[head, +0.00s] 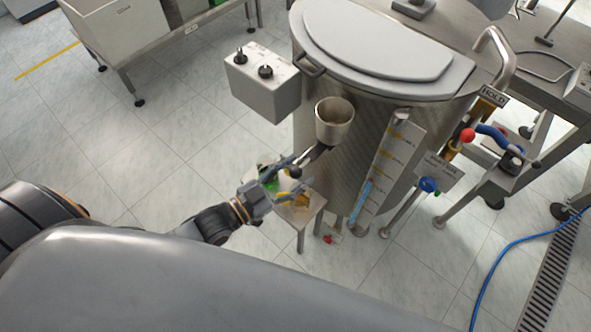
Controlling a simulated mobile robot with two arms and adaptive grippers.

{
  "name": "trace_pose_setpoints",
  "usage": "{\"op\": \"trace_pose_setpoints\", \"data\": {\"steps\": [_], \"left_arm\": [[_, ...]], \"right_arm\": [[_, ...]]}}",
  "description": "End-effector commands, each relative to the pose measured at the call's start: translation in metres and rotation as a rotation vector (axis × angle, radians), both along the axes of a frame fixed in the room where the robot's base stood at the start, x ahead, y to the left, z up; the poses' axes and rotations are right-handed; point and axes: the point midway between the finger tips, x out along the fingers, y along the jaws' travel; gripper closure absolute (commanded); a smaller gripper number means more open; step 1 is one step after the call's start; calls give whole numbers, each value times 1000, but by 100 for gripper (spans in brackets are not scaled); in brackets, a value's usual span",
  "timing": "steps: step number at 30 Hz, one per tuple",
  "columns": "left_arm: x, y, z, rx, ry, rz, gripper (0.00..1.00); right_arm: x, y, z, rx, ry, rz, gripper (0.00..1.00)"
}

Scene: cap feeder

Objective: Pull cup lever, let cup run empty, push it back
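The metal cup (335,124) is mounted on the front of the steel vessel (345,185), with its open mouth facing up. Its inside looks beige; I cannot tell how much it holds. The cup lever (318,153) slants down to the left from below the cup and ends in a black knob (295,172). My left gripper (297,175) is at the knob, with its fingers spread on either side of it. I cannot tell whether a finger touches the knob. My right gripper is not in view.
A small stand (312,208) with green and yellow items is below the gripper. A grey control box (264,84) is left of the vessel. Open tiled floor lies left.

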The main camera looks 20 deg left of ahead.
Motion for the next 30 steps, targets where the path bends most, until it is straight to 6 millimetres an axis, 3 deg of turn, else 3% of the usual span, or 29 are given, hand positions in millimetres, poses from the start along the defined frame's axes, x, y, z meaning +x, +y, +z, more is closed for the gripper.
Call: {"op": "trace_pose_setpoints", "data": {"steps": [8, 22, 30], "left_arm": [[-5, 3, 0, 1, 1, 0, 48], [-80, 48, -1, 1, 4, 0, 48], [-102, 62, 0, 1, -1, 0, 48]], "right_arm": [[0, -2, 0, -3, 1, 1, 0], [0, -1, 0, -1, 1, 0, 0], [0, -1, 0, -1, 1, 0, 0]]}}
